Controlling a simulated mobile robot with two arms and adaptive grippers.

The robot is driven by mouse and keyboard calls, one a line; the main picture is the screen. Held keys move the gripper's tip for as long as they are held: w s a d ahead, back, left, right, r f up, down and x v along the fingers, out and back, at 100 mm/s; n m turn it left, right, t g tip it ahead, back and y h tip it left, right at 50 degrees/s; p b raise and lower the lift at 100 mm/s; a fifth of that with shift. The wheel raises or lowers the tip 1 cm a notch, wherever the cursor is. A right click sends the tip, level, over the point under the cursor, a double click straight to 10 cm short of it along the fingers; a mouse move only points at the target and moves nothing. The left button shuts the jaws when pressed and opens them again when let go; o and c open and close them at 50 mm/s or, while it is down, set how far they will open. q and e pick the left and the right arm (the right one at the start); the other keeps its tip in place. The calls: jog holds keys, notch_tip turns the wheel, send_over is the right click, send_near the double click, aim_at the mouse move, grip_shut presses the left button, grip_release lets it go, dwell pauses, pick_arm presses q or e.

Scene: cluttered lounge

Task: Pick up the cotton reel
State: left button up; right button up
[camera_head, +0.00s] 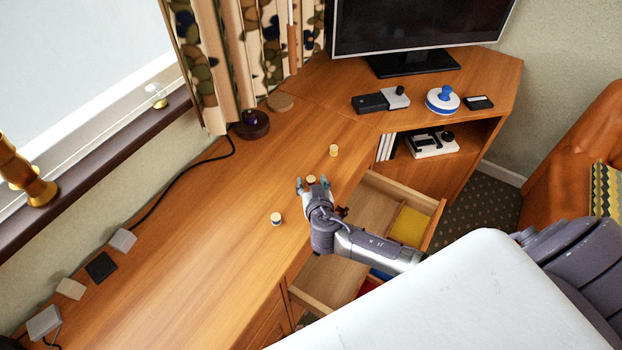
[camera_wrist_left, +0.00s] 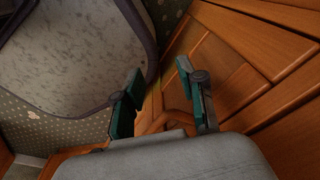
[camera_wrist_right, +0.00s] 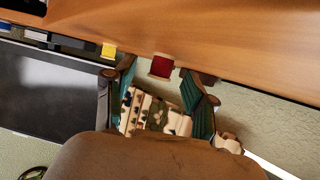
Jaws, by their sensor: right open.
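Three cotton reels stand on the wooden desk top. One reel (camera_head: 311,179) is at my right gripper (camera_head: 313,187). In the right wrist view this reel is red (camera_wrist_right: 161,66) and sits just beyond the gap between the open fingers of the right gripper (camera_wrist_right: 158,83). A yellow reel (camera_head: 334,151) stands farther back and also shows in the right wrist view (camera_wrist_right: 108,50). A third reel (camera_head: 277,219) stands to the left of the right gripper. My left gripper (camera_wrist_left: 160,88) is open and empty in the left wrist view, facing wooden drawer fronts; it is not in the head view.
An open drawer (camera_head: 437,205) lies below the right forearm. A dark round base (camera_head: 252,127) and a wooden disc (camera_head: 280,102) stand near the curtain. Small blocks (camera_head: 122,240) lie along the window side. A monitor (camera_head: 420,25) stands at the back.

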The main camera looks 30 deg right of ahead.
jog(key=shift+w+d+f, duration=0.15)
jog(key=shift+w+f, duration=0.05)
jog(key=shift+w, duration=0.35)
jog(key=c, duration=0.9)
pick_arm(q)
jog(key=shift+s+a, duration=0.2)
jog(key=shift+s, duration=0.6)
pick_arm(e)
jog(key=shift+c, duration=0.2)
jog(key=shift+r, duration=0.1)
